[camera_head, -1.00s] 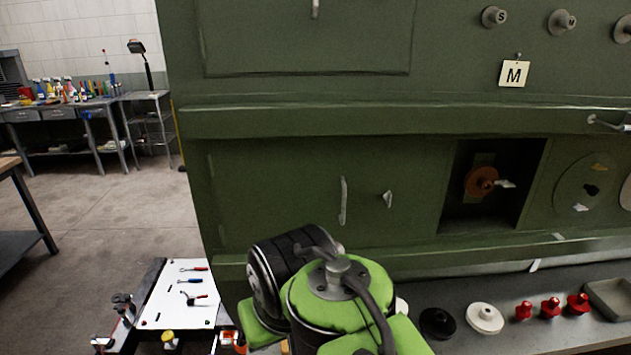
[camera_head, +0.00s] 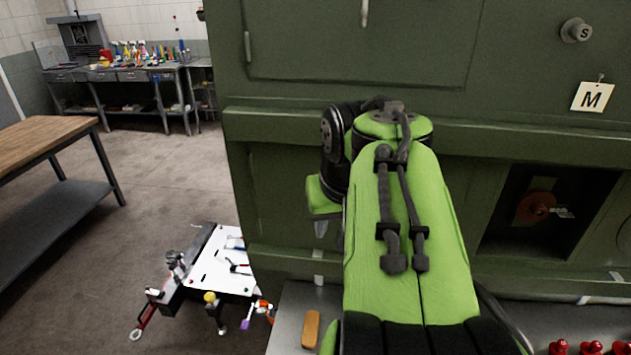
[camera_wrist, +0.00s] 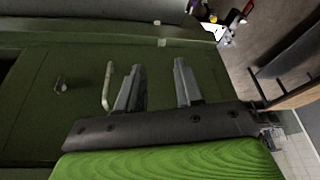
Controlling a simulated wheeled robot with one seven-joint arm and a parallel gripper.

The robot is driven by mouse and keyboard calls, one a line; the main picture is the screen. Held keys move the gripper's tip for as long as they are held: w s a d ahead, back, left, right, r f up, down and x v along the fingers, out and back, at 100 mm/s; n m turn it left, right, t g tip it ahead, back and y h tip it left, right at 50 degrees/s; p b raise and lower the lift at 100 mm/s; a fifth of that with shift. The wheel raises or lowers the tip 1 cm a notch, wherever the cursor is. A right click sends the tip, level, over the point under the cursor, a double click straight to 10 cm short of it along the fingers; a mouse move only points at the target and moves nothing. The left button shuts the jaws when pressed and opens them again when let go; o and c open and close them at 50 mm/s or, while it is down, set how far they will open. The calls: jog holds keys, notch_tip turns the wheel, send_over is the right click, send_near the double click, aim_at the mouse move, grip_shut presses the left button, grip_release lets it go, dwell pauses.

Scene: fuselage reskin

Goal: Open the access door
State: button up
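The green access door (camera_wrist: 80,65) shows in the wrist view with a pale bar handle (camera_wrist: 107,86) and a small latch (camera_wrist: 60,85) left of it. My gripper (camera_wrist: 157,68) is open, its two grey fingers apart with nothing between them. The handle is just left of the left finger, outside the gap; I cannot tell whether they touch. The door looks closed. In the head view my arm covers the handle and latch, and only the left part of the door (camera_head: 275,195) shows.
An upper panel (camera_head: 370,45) lies above a ledge (camera_head: 275,122). A dark recess (camera_head: 510,210) with a red-brown disc (camera_head: 535,207) is on the right. A white-topped tool cart (camera_head: 225,262) stands lower left. A wooden bench (camera_head: 45,140) is at far left, with open floor between.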

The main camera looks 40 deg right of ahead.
jog(key=s+d+r+m+p, duration=0.1)
jog(key=d+r+p, duration=0.1)
jog(key=d+r, duration=0.3)
jog(key=s+d+r+p, duration=0.2)
jog(key=d, duration=0.5)
jog(key=shift+h, duration=0.4)
jog(key=b+x, duration=0.1)
jog(key=x, duration=0.4)
jog(key=b+x, duration=0.1)
jog(key=x, duration=0.4)
jog(key=b+x, duration=0.2)
jog(key=x, duration=0.3)
jog(key=shift+a+f, duration=0.3)
jog(key=shift+a, duration=0.1)
grip_shut()
